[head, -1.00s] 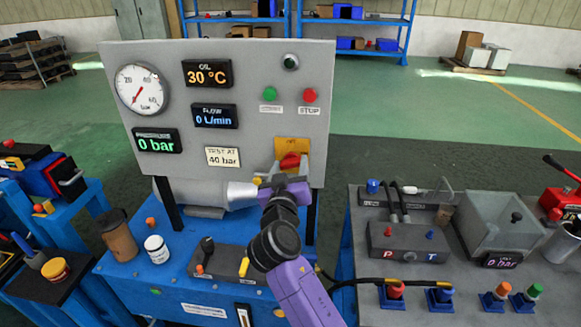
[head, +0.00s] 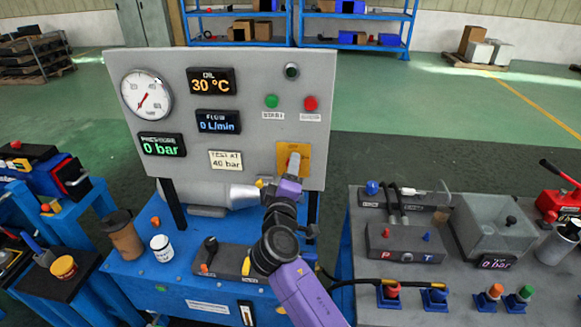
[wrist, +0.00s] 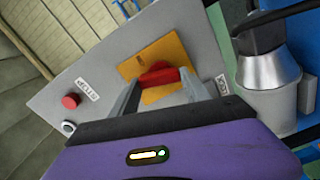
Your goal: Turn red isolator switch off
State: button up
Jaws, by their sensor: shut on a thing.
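The red isolator switch's handle (wrist: 158,76) shows in the wrist view, in front of its yellow-orange plate (wrist: 170,52). My gripper (wrist: 163,84) is shut on this handle, with one grey finger on each side. In the head view the plate (head: 306,150) is at the lower right of the grey panel (head: 262,125). My gripper (head: 293,164) reaches up to it from below and hides the red handle there.
A red stop button (head: 311,103) and a green start button (head: 271,101) sit above the plate. A pressure display (head: 162,145) reads 0 bar. A dark block with levers (head: 225,258) is on the blue bench below my arm.

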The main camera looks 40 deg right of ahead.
jog(key=shift+n+p, duration=0.8)
jog(key=shift+n, duration=0.9)
jog(key=shift+f, duration=0.1)
jog(key=o, duration=1.4)
jog(key=shift+a, duration=0.15)
jog(key=b+v, duration=0.1)
jog(key=v, duration=0.6)
jog(key=shift+s+a+b, duration=0.2)
jog(key=shift+a+b, duration=0.05)
jog(key=shift+b, duration=0.05)
